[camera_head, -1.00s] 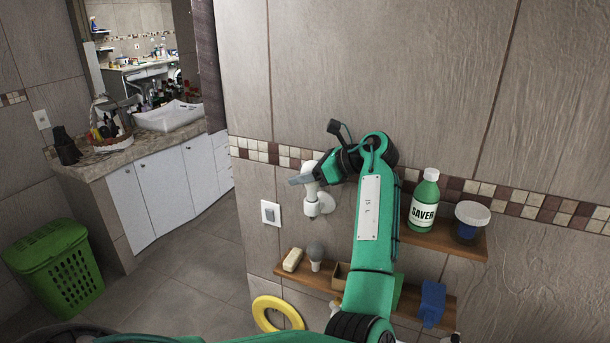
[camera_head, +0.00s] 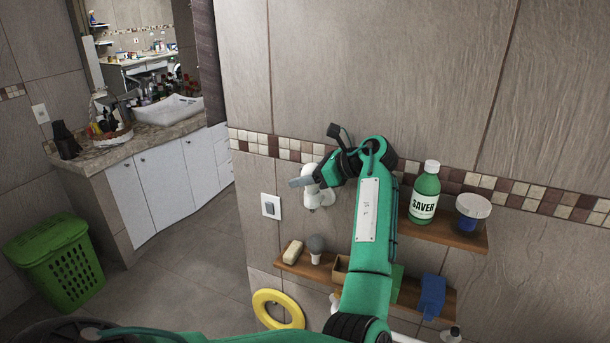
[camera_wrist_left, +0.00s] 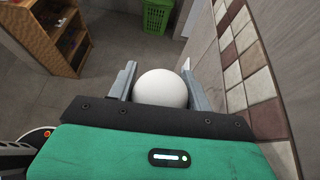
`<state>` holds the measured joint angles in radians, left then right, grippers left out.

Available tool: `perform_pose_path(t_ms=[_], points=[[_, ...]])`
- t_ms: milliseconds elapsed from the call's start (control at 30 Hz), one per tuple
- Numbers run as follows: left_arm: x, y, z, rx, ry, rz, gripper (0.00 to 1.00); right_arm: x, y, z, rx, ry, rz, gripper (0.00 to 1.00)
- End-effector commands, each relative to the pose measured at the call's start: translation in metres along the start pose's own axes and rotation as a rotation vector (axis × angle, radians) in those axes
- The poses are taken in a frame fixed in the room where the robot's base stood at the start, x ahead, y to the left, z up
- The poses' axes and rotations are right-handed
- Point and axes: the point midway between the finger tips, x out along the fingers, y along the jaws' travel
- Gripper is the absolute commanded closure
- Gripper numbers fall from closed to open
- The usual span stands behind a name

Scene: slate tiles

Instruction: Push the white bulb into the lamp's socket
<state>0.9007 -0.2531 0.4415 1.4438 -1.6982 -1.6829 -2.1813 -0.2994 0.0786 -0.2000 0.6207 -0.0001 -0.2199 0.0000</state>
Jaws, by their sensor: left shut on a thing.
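The white lamp (camera_head: 320,202) is fixed to the tiled wall, beside the light switch. My left gripper (camera_head: 301,182) is at the lamp's top, shut on the white bulb (camera_head: 311,187). In the left wrist view the bulb's round white top (camera_wrist_left: 160,88) sits between the two grey fingers of my left gripper (camera_wrist_left: 160,76). The fingers partly cover the bulb in the head view. The bulb's lower end and the socket's mouth are hidden, so I cannot tell how deep the bulb sits. My right gripper is not in view.
A wall switch (camera_head: 271,206) is left of the lamp. A lower shelf (camera_head: 304,267) holds a soap bar (camera_head: 293,252) and a grey bulb (camera_head: 316,247). An upper shelf (camera_head: 445,238) holds a green bottle (camera_head: 424,195) and a jar (camera_head: 472,216). A yellow ring (camera_head: 278,309) is below.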

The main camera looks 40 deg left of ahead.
Motion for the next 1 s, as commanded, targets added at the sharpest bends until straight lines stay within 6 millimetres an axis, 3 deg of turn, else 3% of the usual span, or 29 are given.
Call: perform_pose_path(t_ms=[33,133,533,667,1000], points=[[0.000,0.000,0.000,0.000,0.000,0.000,0.44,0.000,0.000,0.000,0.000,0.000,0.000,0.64],[0.000,0.000,0.000,0.000,0.000,0.000,0.24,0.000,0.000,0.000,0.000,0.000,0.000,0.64],[-0.007,0.000,-0.002,0.000,0.002,-0.002,0.24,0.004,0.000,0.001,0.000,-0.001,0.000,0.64],[-0.028,-0.001,-0.003,-0.001,0.000,-0.004,0.24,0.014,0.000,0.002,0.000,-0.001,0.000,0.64],[-0.104,-0.001,-0.003,0.000,0.001,-0.004,0.24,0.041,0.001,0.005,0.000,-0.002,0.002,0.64]])
